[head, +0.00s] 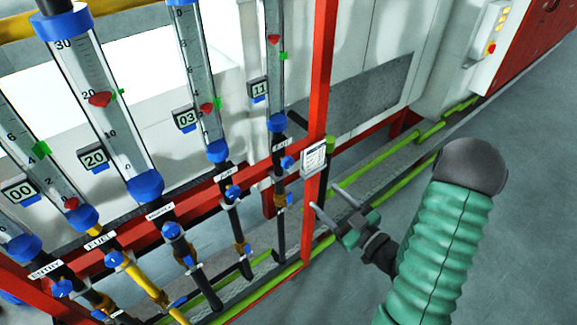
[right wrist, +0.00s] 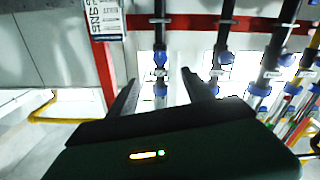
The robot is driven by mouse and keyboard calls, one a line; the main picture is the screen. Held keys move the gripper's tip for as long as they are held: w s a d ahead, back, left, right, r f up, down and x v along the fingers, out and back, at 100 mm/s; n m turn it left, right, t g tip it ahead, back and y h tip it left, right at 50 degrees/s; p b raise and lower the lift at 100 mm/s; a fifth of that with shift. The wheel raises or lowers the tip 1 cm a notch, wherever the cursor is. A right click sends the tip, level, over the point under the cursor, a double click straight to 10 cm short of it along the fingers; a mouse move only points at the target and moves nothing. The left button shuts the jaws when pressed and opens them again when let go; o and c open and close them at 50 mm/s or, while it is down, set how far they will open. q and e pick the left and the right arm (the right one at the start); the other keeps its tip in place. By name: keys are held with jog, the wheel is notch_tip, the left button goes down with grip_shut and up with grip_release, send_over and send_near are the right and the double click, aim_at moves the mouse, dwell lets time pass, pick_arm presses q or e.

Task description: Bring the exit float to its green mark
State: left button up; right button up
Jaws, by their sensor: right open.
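The exit tube (head: 272,90) is the rightmost of the glass tubes, with a box reading 11 (head: 259,88) beside it. Its red float (head: 274,39) sits above the green mark (head: 282,56). Below the tube, by its label (head: 281,146), is a blue valve knob (head: 287,162). My right gripper (head: 324,196) is open and empty, to the right of and below this knob. The right wrist view looks upside down; a blue knob (right wrist: 160,58), apparently the exit one, lies beyond and between the open fingers (right wrist: 160,90). My left gripper is not in view.
Several other tubes with floats and blue knobs, such as the one reading 03 (head: 206,107), stand to the left. A red post (head: 319,80) with a white panel (head: 314,158) stands between the exit pipe and my gripper's side. Green pipes (head: 375,162) run along the floor.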

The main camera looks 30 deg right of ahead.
jog(key=w, duration=0.2)
jog(key=b, duration=0.9)
send_near(290, 164)
jog(key=w, duration=0.3)
jog(key=w+p, duration=0.1)
jog(key=w, duration=0.2)
jog(key=w+a, duration=0.1)
jog(key=w, duration=0.2)
jog(key=shift+w, duration=0.4)
jog(key=shift+w+d, duration=0.1)
jog(key=shift+w, duration=0.15)
